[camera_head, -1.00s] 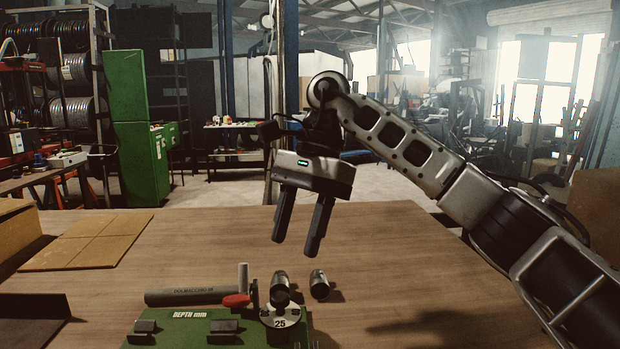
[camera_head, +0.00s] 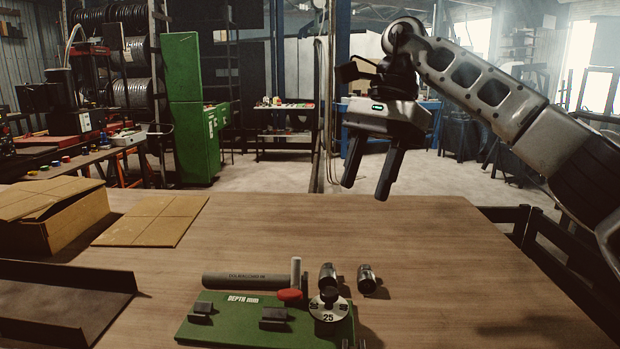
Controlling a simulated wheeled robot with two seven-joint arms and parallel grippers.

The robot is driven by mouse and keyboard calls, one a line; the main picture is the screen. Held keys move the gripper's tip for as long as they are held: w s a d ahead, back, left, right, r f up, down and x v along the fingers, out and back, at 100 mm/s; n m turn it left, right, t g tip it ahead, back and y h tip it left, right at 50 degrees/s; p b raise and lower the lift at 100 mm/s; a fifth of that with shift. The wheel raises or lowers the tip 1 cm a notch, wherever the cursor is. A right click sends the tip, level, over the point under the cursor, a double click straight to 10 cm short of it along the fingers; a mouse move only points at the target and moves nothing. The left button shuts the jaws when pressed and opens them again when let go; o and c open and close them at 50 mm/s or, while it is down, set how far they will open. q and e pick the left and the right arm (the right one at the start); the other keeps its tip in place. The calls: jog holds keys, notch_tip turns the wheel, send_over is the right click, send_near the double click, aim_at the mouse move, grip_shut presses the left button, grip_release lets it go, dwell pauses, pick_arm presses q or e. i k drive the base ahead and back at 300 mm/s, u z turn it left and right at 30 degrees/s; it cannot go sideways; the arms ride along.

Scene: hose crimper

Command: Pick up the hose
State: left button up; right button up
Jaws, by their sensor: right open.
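The hose (camera_head: 246,281) is a grey cylinder with dark printing along its side. It lies crosswise on the wooden table, just behind the green plate marked "DEPTH mm" (camera_head: 236,322). My right gripper (camera_head: 367,191) is open and empty, pointing down, well above the table and to the right of the hose. Its two black fingers are apart. My left gripper is not in view.
A round dial marked 25 (camera_head: 328,309), a red piece (camera_head: 289,294) and a pale upright post are by the plate. A cardboard box (camera_head: 62,222) and a dark tray (camera_head: 60,305) are at left. The table's right is clear.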

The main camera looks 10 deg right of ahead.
aim_at(238, 279)
jog(key=k, duration=1.5)
